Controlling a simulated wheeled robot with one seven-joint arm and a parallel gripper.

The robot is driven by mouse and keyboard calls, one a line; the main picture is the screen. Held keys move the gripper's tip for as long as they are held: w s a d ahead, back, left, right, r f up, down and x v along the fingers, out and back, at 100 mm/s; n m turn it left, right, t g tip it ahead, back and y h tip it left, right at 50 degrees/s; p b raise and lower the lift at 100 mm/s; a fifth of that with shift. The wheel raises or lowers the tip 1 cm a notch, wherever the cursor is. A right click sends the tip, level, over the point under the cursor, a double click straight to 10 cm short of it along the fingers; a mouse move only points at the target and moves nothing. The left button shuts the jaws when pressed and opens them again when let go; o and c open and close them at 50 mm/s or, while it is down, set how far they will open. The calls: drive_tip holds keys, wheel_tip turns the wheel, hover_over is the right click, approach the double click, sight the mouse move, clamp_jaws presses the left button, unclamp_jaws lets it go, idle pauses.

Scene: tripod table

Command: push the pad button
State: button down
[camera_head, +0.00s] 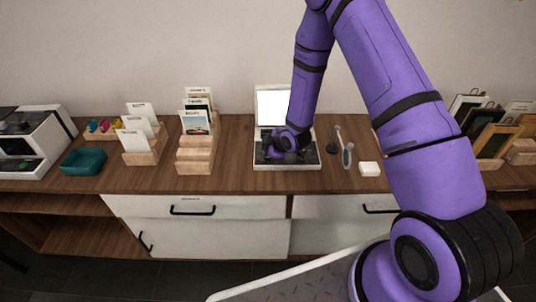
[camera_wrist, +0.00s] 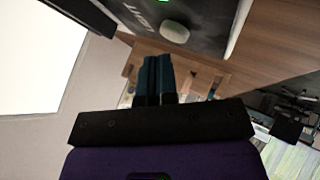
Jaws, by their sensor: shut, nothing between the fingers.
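A device with a bright white screen (camera_head: 272,107) stands on the wooden counter. Its dark pad (camera_head: 308,156) lies in a pale frame below the screen. In the wrist view the dark pad (camera_wrist: 207,25) carries a pale oval button (camera_wrist: 174,32) and some lettering. My gripper (camera_head: 268,153) is low over the pad in the head view, where the arm hides the button. In the wrist view my gripper (camera_wrist: 159,60) has its two teal fingers shut together and empty. The fingertips appear just below the button in the picture; I cannot tell whether they touch the pad.
Wooden card holders (camera_head: 196,154) and a teal tray (camera_head: 84,162) stand left of the device. Frames (camera_head: 491,141) stand farther right.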

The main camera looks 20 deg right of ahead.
drive_tip(key=shift+f, duration=0.4)
drive_tip(key=shift+f, duration=0.3)
idle(0.5)
drive_tip(key=shift+r, duration=0.8)
drive_tip(key=shift+r, duration=3)
